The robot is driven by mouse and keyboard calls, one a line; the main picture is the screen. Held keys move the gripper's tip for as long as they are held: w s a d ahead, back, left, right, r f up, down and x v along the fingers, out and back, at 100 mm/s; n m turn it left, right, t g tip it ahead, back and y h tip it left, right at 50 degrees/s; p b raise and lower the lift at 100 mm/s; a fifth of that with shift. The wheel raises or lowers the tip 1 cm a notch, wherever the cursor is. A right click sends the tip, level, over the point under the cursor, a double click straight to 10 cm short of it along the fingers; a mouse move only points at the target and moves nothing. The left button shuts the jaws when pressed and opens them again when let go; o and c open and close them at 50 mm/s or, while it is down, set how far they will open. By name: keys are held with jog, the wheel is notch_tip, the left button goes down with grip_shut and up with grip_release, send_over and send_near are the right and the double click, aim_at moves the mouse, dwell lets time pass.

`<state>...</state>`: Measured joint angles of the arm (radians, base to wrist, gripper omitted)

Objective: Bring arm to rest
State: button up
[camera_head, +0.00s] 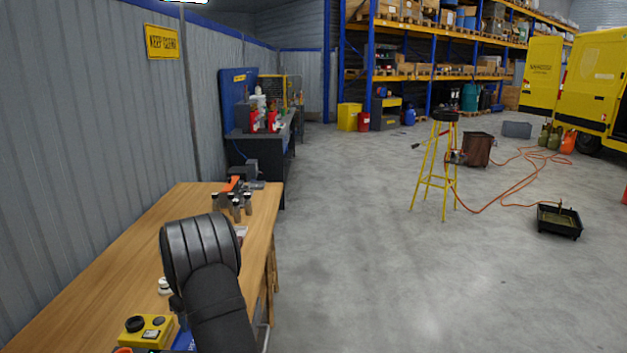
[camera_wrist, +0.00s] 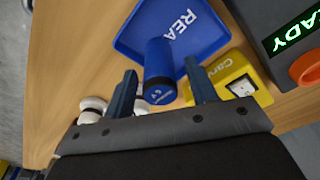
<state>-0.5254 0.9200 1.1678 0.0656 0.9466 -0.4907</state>
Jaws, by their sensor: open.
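My gripper (camera_wrist: 160,66) is open in the wrist view, with its two dark fingers apart. A blue cylinder (camera_wrist: 160,66) with a dark end shows between the fingers. I see no clear finger contact on it. It overlaps a blue tray (camera_wrist: 200,25) with white lettering, partly cut off by the frame. In the head view my black arm reaches over the wooden table (camera_head: 120,265) and hides the fingers. A sliver of blue (camera_head: 183,342) shows beside my arm there.
A yellow box (camera_wrist: 262,92) and a dark unit (camera_wrist: 300,12) with a green display and orange knob stand close by. White round pieces (camera_wrist: 92,108) lie left of the fingers. Metal parts (camera_head: 235,203) stand at the table's far end. Open floor (camera_head: 360,270) lies to the right.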

jog(key=r, duration=0.4)
jog(key=shift+d+r, duration=0.2)
jog(key=shift+d, duration=0.05)
jog(key=d+r, duration=0.7)
jog(key=d, duration=0.5)
jog(key=a+r, duration=0.3)
jog(key=a, duration=1.6)
jog(key=a+f, duration=0.2)
jog(key=a, duration=0.1)
jog(key=s+a+f, duration=0.1)
jog(key=a+f, duration=0.2)
jog(key=a, duration=0.1)
jog(key=s+a+f, duration=0.1)
jog(key=a+f, duration=0.1)
jog(key=a, duration=0.2)
jog(key=shift+f, duration=1)
jog(key=shift+o, duration=0.2)
